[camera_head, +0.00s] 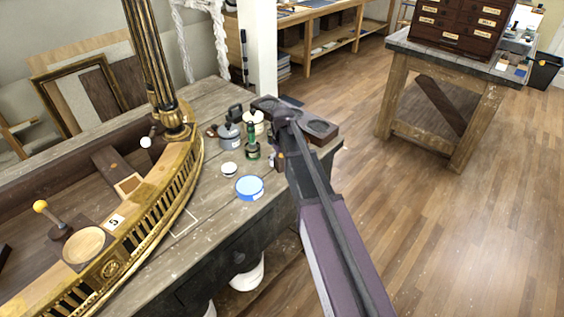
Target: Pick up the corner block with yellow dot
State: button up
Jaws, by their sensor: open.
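A yellow ball-shaped knob (40,206) sits on a short stem above a dark brown block (60,230), inside the curved gilt frame at the left. It is the clearest yellow mark in view, but I cannot tell whether this is the corner block. My purple and dark grey arm reaches up from the bottom right over the bench's right end, well to the right of the knob. I cannot make out my gripper's fingers at its far end.
The gilt console rail (150,212) and fluted leg (150,60) border the left area. A blue-lidded tin (250,188), a grey can (229,136), a green bottle (252,150) and a small white jar (229,170) stand on the wooden bench (205,235).

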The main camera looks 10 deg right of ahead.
jog(key=c, duration=1)
jog(key=shift+r, duration=0.1)
notch_tip(320, 180, up, 3)
jog(key=p, duration=0.2)
jog(key=shift+f+p, duration=0.2)
jog(key=shift+p, duration=0.2)
jog(key=s+r+p, duration=0.2)
jog(key=s, duration=1.4)
jog(key=shift+d, duration=0.25)
jog(key=shift+d, duration=0.1)
